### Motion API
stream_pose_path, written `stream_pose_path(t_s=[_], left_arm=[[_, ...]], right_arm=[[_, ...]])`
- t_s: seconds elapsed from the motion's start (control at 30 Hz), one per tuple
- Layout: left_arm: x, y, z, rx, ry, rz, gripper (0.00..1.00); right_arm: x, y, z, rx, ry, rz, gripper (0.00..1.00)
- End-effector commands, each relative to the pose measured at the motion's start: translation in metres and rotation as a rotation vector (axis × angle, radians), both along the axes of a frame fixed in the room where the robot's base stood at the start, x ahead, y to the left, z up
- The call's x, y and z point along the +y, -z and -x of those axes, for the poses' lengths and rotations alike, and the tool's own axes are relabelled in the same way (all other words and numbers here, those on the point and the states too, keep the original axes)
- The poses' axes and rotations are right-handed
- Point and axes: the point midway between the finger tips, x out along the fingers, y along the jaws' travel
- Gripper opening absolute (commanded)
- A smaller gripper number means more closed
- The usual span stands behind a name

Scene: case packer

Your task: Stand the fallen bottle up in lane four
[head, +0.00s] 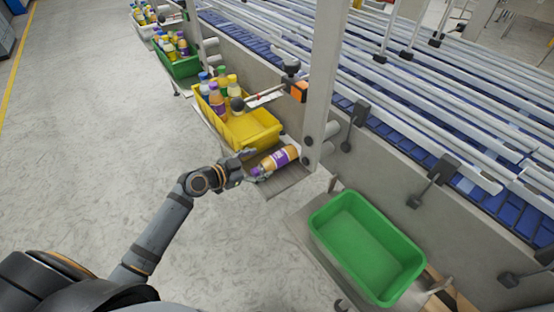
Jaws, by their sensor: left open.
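A fallen bottle (277,159) with orange-yellow contents and a purple label lies on its side on a grey metal shelf (287,184), just in front of the yellow crate. Its purple cap end points left, toward my left gripper. My left gripper (256,168) is open at the cap end; whether its fingers touch the bottle cannot be told. The blue conveyor lanes (400,130) between long pale rails run along the upper right. Which one is lane four cannot be told. My right gripper does not show clearly.
A yellow crate (232,128) with several bottles stands beyond the shelf. An empty green crate (363,246) stands at the lower right. A grey upright post (325,80) rises right beside the bottle. A metal side wall (385,170) borders the lanes. The floor at left is clear.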

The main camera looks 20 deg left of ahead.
Motion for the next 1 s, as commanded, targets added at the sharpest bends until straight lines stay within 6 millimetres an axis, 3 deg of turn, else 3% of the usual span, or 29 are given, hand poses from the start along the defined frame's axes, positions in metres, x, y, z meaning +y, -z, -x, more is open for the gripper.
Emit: stream_pose_path(t_s=[0.27,0.43,0.6,0.83,1.0], left_arm=[[-0.008,0.005,-0.009,0.002,0.001,0.002,0.78],[-0.025,0.016,-0.025,0.002,-0.001,0.008,0.78],[-0.035,0.028,-0.042,0.002,0.001,0.002,0.78],[-0.035,0.031,-0.043,0.001,0.002,-0.001,0.78],[-0.035,0.031,-0.043,0.001,0.002,-0.001,0.56]], right_arm=[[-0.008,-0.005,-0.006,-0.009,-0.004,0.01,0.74],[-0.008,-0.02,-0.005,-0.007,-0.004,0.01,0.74],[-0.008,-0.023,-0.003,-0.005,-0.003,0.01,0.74],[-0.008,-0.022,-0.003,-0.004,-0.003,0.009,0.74],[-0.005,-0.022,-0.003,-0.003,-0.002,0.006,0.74]])
